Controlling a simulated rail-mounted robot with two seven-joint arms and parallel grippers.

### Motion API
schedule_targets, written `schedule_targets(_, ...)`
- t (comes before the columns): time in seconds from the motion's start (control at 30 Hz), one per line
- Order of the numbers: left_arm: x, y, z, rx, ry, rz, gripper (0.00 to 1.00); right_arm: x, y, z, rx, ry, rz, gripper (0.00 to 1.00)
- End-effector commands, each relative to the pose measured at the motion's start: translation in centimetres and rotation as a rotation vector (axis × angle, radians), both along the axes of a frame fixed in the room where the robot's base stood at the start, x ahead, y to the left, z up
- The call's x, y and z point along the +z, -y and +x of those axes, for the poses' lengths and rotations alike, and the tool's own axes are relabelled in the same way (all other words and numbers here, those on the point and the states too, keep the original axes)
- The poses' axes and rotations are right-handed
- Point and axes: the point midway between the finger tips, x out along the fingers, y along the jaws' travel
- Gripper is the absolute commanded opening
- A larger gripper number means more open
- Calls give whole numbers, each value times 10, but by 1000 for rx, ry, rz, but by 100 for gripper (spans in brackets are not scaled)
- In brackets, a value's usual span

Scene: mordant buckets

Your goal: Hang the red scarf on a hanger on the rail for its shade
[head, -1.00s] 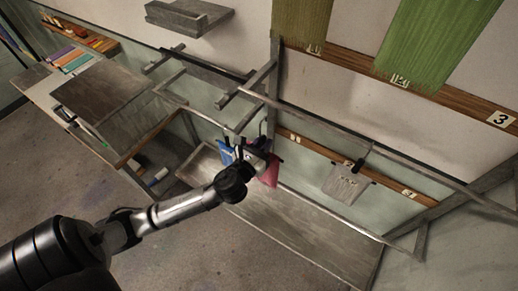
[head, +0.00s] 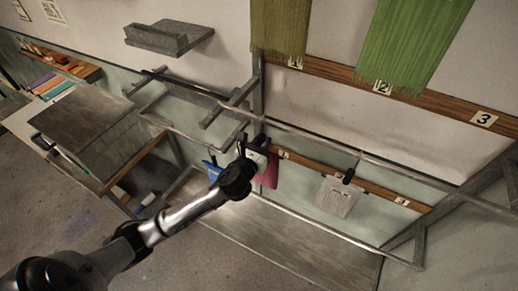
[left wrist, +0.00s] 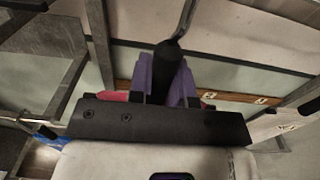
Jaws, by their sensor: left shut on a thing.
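My left gripper (head: 254,150) is just below the left end of the grey rail (head: 400,172). It is shut on the neck of a black hanger (left wrist: 166,70), which stands between the purple finger pads in the left wrist view. The hanger's hook rises above the fingers; I cannot tell whether it touches the rail. The red scarf (head: 270,172) hangs just right of the gripper in the head view, partly hidden by it. My right gripper is not in view.
A grey cloth (head: 337,198) hangs from the rail farther right. A blue item (head: 212,170) is left of the gripper. A numbered lower board (head: 380,190) runs behind. Olive (head: 280,25) and green (head: 415,45) cloths hang above numbers. A wooden bench (head: 290,235) lies below.

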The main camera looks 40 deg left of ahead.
Motion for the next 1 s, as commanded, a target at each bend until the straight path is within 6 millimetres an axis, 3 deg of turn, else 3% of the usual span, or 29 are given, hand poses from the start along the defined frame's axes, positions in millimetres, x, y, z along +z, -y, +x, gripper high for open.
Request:
schedule_targets(0.27, -1, -5, 20, 0, 3, 0, 0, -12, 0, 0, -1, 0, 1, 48)
schedule_targets(0.6, -17, -5, 19, 1, 1, 0, 0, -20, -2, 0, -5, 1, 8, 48)
schedule_targets(1.0, -21, -5, 19, 0, 1, 0, 0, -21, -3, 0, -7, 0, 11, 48)
